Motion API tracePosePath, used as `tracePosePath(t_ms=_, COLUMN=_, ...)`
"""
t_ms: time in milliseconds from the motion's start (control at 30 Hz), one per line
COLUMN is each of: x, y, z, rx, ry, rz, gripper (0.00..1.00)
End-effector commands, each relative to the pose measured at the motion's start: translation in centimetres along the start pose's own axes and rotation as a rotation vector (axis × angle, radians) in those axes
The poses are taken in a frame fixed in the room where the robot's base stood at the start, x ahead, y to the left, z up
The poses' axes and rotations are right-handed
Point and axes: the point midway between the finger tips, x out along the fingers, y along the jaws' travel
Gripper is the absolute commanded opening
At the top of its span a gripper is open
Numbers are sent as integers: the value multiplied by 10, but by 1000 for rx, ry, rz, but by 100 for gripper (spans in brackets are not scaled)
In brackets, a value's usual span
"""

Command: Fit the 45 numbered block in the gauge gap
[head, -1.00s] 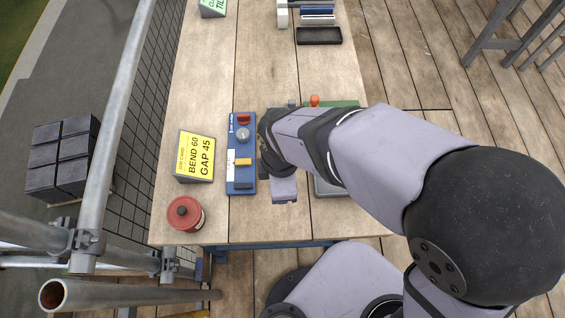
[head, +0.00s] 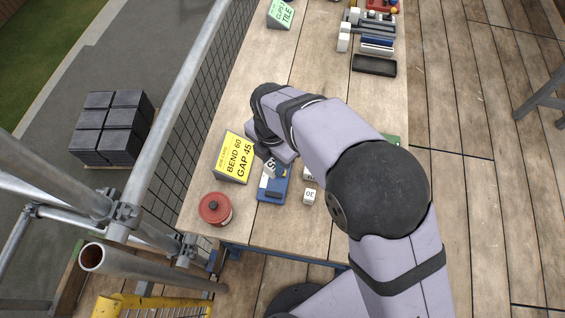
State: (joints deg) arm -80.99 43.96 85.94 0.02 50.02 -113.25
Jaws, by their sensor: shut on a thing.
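The blue gauge (head: 271,196) lies on the bench beside the yellow card (head: 233,158) reading BEND 60, GAP 45. My arm covers its far part, and I cannot make out the gap clearly. My gripper (head: 266,156) is at the gauge, over its visible far end. It is shut on a white numbered block (head: 270,166), which is tilted and partly hidden; a 5 shows on it. I cannot tell whether the block touches the gauge. A white block marked 30 (head: 309,196) stands right of the gauge. Another white block (head: 308,173) is just behind it, partly covered by my arm.
A red tin (head: 215,208) stands near the bench's front left corner. A green sign (head: 281,14), a dark tray (head: 374,66) and several parts lie at the far end. A mesh guard rail (head: 190,120) runs along the left.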

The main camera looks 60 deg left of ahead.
Motion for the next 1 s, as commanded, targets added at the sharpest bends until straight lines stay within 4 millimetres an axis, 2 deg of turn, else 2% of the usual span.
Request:
tracePosePath(t_ms=200, x=-2, y=-4, z=-1, rx=-313, ry=1, rz=-2, gripper=4)
tracePosePath(t_ms=400, x=-2, y=-6, z=-2, rx=-482, ry=1, rz=-2, gripper=4)
tracePosePath(t_ms=600, x=-2, y=-5, z=-2, rx=-537, ry=1, rz=-1, gripper=4)
tracePosePath(t_ms=1000, x=6, y=-6, z=-2, rx=-538, ry=1, rz=-2, gripper=4)
